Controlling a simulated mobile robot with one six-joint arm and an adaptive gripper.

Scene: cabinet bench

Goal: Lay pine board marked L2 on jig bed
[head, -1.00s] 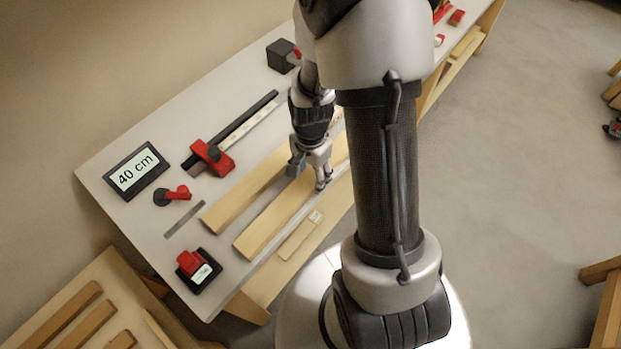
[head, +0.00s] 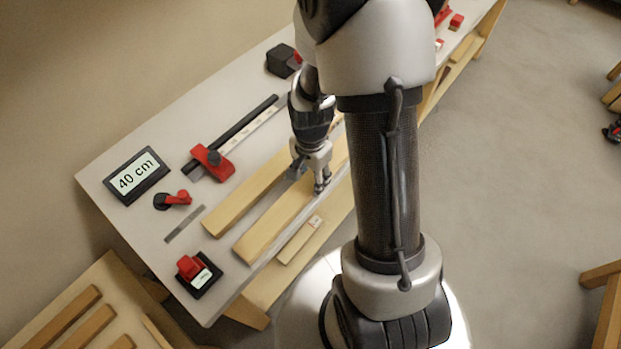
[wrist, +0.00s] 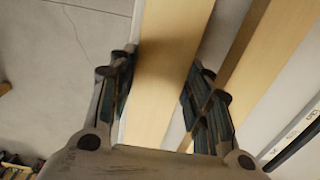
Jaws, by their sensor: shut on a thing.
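Two long pine boards lie side by side on the grey bench top. My gripper (head: 309,181) points down and is shut on the front board (head: 270,228), nearer the bench's front edge. In the wrist view one finger is on each side of this board (wrist: 180,25). The board looks flat on the bench, and I cannot tell if it is lifted. The back board (head: 238,202) lies beside it, also in the wrist view (wrist: 265,70). No L2 mark is readable on either board. I cannot tell which surface is the jig bed.
A red stop (head: 212,162) sits on a black rail with a pale scale behind the boards. A "40 cm" display (head: 136,175), a red-handled lever (head: 172,200) and a red block on a black base (head: 197,273) stand left. A labelled strip (head: 300,240) lies below the front edge.

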